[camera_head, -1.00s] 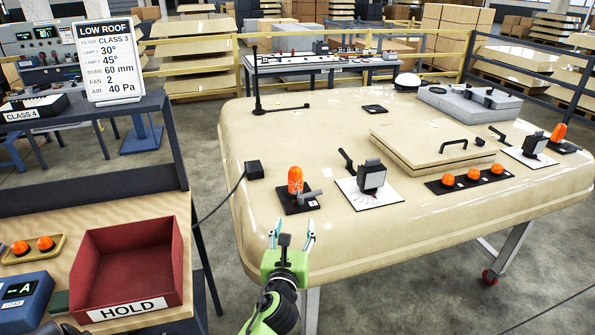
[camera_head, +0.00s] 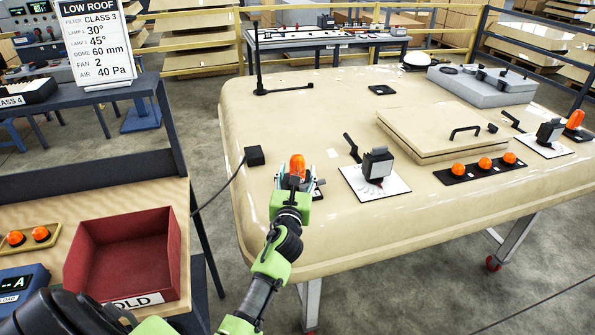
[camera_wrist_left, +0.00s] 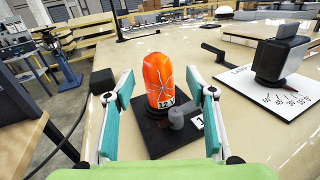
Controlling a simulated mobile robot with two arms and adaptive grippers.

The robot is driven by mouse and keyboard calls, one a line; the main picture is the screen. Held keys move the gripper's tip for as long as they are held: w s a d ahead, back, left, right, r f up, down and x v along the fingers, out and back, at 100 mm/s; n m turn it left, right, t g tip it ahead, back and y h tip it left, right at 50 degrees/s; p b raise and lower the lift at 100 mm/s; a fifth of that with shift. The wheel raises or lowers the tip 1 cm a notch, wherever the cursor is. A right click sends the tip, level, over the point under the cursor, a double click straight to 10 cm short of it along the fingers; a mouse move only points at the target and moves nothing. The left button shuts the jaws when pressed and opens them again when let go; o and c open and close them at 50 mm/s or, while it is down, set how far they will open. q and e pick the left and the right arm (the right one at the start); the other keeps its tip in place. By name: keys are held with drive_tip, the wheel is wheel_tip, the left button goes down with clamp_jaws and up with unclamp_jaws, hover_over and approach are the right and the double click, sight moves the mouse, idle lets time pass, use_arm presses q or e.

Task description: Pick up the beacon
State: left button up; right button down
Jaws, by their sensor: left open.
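The orange beacon (camera_head: 297,167) stands upright on a dark base plate near the front left of the cream roof panel. In the left wrist view the beacon (camera_wrist_left: 158,80) shows white crack-like lines and a label reading 12 and more. A grey lever or knob (camera_wrist_left: 176,118) sits on the plate (camera_wrist_left: 150,132) in front of it. My left gripper (camera_head: 295,183) is open, its fingers on either side of the beacon's near side. In the wrist view the open fingers (camera_wrist_left: 167,85) show a gap to the beacon on both sides. My right gripper is not in view.
A red HOLD bin (camera_head: 128,255) stands on the wooden bench at the left, beside a tray with two orange domes (camera_head: 40,233). A lamp on a white scale plate (camera_head: 376,170) stands right of the beacon. Several orange domes (camera_head: 485,163) sit farther right.

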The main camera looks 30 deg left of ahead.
sight(297, 168)
use_arm(q)
drive_tip(key=x, duration=0.4)
drive_tip(key=shift+w+a+f, duration=0.1)
drive_tip(key=shift+a+f, duration=0.1)
drive_tip(key=shift+w+a, duration=0.15)
drive_tip(key=shift+w, duration=0.05)
drive_tip(key=shift+s, duration=0.1)
drive_tip(key=shift+c, duration=0.4)
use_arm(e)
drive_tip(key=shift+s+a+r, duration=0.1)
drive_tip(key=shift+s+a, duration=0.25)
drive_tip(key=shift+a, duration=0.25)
use_arm(q)
drive_tip(key=c, duration=1.2)
drive_tip(key=shift+c, duration=0.2)
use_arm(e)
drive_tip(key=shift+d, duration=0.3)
use_arm(q)
drive_tip(key=shift+r, duration=0.1)
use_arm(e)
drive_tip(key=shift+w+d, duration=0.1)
